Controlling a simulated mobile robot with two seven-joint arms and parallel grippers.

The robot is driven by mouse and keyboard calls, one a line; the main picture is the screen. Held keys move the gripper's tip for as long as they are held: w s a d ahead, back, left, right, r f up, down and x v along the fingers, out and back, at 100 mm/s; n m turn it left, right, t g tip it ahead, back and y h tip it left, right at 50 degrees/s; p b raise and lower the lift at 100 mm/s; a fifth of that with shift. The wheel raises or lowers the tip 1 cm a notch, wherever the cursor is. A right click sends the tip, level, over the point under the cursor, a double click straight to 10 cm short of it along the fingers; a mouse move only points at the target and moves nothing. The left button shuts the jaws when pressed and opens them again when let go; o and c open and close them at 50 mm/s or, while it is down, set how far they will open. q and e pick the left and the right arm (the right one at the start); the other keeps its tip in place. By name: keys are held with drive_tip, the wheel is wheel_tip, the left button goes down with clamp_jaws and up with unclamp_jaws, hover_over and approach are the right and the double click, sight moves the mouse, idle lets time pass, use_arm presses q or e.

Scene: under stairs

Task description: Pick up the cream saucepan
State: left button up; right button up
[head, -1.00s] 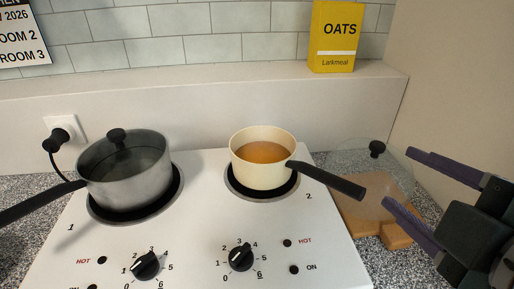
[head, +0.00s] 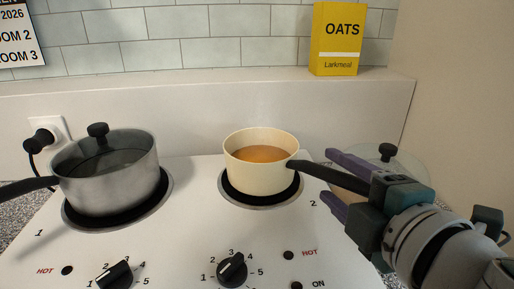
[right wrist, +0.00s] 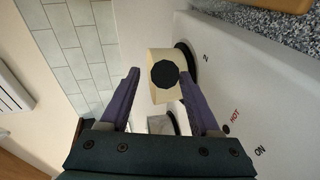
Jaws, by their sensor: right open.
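The cream saucepan (head: 250,178) stands upright on the right-hand burner, marked 2, with orange-brown liquid in it. Its black handle (head: 318,169) points right towards my right gripper (head: 329,176). The right gripper is open, with its purple fingers on either side of the handle's outer part. In the right wrist view the handle's dark end (right wrist: 165,74) faces me between the fingers, with the cream pan wall (right wrist: 155,96) behind it. I cannot tell whether either finger touches the handle. My left gripper is not in view.
A steel saucepan (head: 108,180) with a glass lid stands on the left burner, its handle pointing left. A loose glass lid with a black knob (head: 388,151) lies right of the stove, partly behind my gripper. A yellow oats box (head: 337,40) stands on the ledge.

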drive_tip(key=shift+x, duration=1.35)
clamp_jaws()
drive_tip(key=shift+r, duration=0.15)
idle(0.4)
